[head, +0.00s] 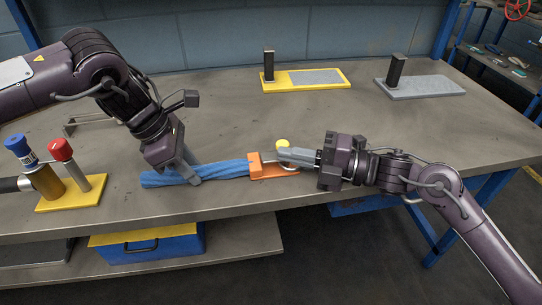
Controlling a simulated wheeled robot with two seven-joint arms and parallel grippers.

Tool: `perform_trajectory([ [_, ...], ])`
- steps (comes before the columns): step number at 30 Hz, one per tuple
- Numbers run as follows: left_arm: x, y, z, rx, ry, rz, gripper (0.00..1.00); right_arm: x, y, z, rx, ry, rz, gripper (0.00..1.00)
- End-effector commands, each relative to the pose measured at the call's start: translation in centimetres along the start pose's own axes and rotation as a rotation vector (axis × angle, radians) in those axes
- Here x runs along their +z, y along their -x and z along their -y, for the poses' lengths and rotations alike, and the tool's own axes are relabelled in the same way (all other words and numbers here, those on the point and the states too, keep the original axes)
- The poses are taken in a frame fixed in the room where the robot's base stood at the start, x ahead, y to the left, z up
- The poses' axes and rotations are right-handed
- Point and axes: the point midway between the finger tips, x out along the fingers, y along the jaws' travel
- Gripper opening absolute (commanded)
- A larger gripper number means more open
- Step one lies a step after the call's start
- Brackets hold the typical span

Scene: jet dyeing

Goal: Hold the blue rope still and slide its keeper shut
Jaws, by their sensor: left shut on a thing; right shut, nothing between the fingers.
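The blue rope (226,170) lies flat on the bench, running left to right. Its right end meets an orange keeper piece (254,165) on an orange base, with a thin metal rod showing beside it. My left gripper (190,178) is shut on the rope left of its middle, with its fingers coming down from above. My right gripper (282,155) is shut and empty, pointing left, with its tips near the yellow knob (283,144) at the right of the keeper. I cannot tell whether the tips touch the knob or the rod.
A yellow stand (70,194) with blue-capped and red-capped cylinders is at the left. A yellow-edged plate (313,78) and a grey plate (425,87), each with a dark post, stand at the back. The bench's front edge is close below the rope.

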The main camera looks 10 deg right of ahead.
Motion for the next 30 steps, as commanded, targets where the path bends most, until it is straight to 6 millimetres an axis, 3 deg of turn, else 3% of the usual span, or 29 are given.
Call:
perform_trajectory([
  [11, -0.1, -0.1, 0.1, -0.003, -0.002, -0.002, 0.04, -0.1, 0.0, -0.1, 0.002, 0.001, 0.002, 0.00],
  [14, -0.1, -0.1, 0.1, -0.003, -0.002, -0.002, 0.04, -1.0, -0.3, 0.0, 0.000, 0.000, 0.000, 0.00],
  [19, 0.0, -0.1, 0.1, -0.003, -0.002, -0.002, 0.04, -4.2, -1.4, 0.1, 0.000, -0.003, -0.003, 0.00],
  [30, 0.0, -0.1, 0.1, -0.002, -0.001, -0.001, 0.04, -3.8, 5.3, 0.2, -0.002, -0.005, 0.002, 0.00],
])
